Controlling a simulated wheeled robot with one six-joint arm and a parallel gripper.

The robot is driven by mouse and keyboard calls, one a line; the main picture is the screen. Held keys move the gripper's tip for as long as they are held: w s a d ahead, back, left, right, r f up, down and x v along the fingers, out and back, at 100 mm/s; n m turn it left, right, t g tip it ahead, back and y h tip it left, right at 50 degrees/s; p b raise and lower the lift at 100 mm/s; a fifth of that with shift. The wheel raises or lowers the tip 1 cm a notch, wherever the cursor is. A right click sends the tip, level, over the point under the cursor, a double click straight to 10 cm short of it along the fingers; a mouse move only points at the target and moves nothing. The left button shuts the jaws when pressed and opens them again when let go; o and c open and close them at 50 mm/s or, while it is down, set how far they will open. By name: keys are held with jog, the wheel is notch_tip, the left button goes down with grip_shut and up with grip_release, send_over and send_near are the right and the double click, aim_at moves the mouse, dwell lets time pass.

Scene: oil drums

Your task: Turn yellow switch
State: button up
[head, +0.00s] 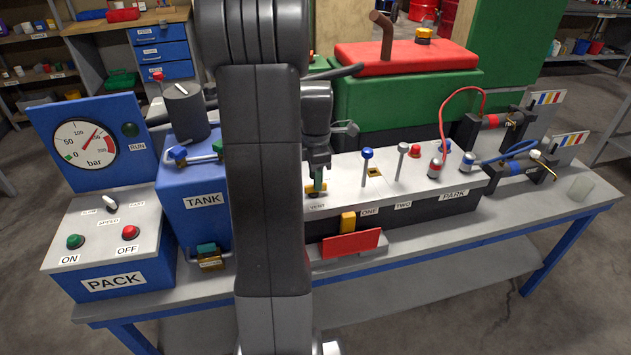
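A small yellow switch (310,190) sits near the left end of the grey panel, behind a small label I cannot read clearly. My gripper (319,183) points down right at it, with the fingertips over or touching the yellow part. I cannot tell whether the fingers are around it or just above it. The gripper and my arm cover part of the switch, and its turn position does not show.
A yellow block (348,222) and red plate (352,244) are in front. The blue TANK box (193,205) is left.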

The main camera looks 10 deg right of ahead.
jog(key=shift+f, duration=1)
grip_shut()
